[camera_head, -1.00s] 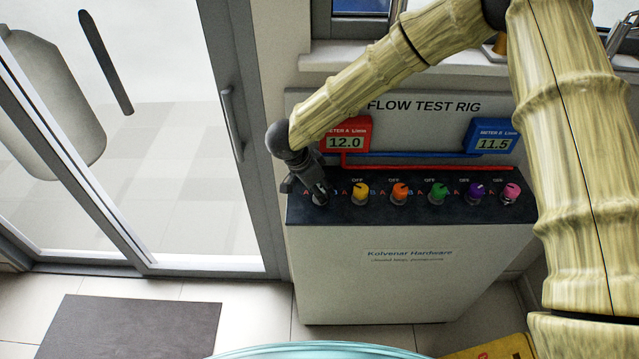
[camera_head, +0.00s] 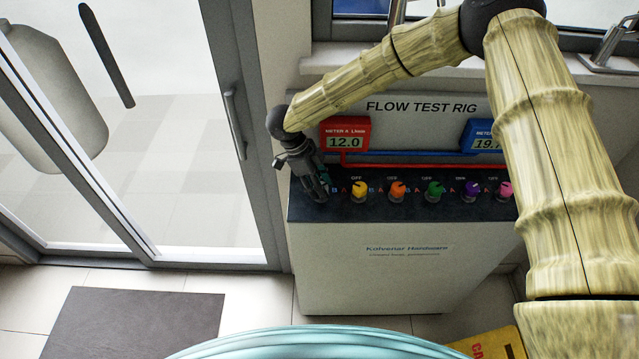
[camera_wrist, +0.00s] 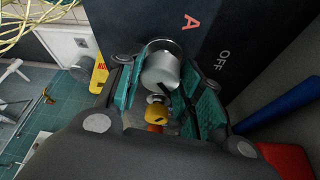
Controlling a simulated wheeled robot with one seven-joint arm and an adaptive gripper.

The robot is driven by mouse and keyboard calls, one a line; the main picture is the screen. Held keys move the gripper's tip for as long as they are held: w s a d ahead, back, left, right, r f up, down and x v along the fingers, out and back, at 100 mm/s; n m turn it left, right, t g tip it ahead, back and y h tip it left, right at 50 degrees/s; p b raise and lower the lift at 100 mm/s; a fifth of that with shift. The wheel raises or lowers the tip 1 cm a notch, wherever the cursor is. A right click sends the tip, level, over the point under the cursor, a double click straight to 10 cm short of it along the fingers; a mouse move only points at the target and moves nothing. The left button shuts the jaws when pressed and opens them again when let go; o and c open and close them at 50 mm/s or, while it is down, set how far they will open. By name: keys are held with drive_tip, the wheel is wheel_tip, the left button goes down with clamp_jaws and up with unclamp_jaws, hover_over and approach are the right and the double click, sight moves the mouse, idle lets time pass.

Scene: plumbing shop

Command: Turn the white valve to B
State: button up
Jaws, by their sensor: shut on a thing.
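The white valve (camera_wrist: 160,72) sits between the two teal-padded fingers of my gripper (camera_wrist: 158,82) in the wrist view. My gripper is shut on it. The word OFF (camera_wrist: 223,62) is visible; the B mark is hidden by a finger there. In the head view my gripper (camera_head: 321,190) comes down at the left end of the black panel (camera_head: 420,206) and covers the white valve.
Yellow (camera_head: 359,190), orange (camera_head: 396,191), green (camera_head: 434,192), purple (camera_head: 471,191) and pink (camera_head: 504,190) valves stand in a row to the right. The red meter A (camera_head: 345,134) reads 12.0.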

drive_tip(key=shift+m, duration=0.4)
drive_tip(key=o, duration=1)
drive_tip(key=v, duration=1.2)
drive_tip(key=shift+w, duration=0.2)
